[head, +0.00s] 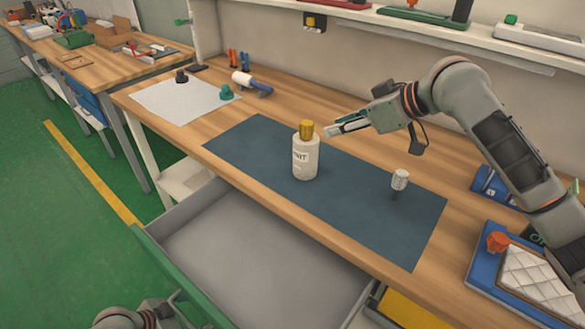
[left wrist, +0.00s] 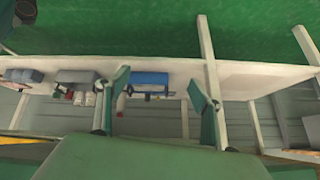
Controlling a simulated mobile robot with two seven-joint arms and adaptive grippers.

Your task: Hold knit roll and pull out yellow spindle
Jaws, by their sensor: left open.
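My left gripper (left wrist: 158,79) is open and empty in the left wrist view, away from the roll. In the head view only part of my left arm shows at the bottom edge.
A small white-topped piece (head: 399,180) stands on the mat to the right. An open grey drawer (head: 260,250) juts out below the bench front. A blue tray (head: 478,268) with a quilted white pad lies at the right. A white sheet (head: 170,98) lies at the left.

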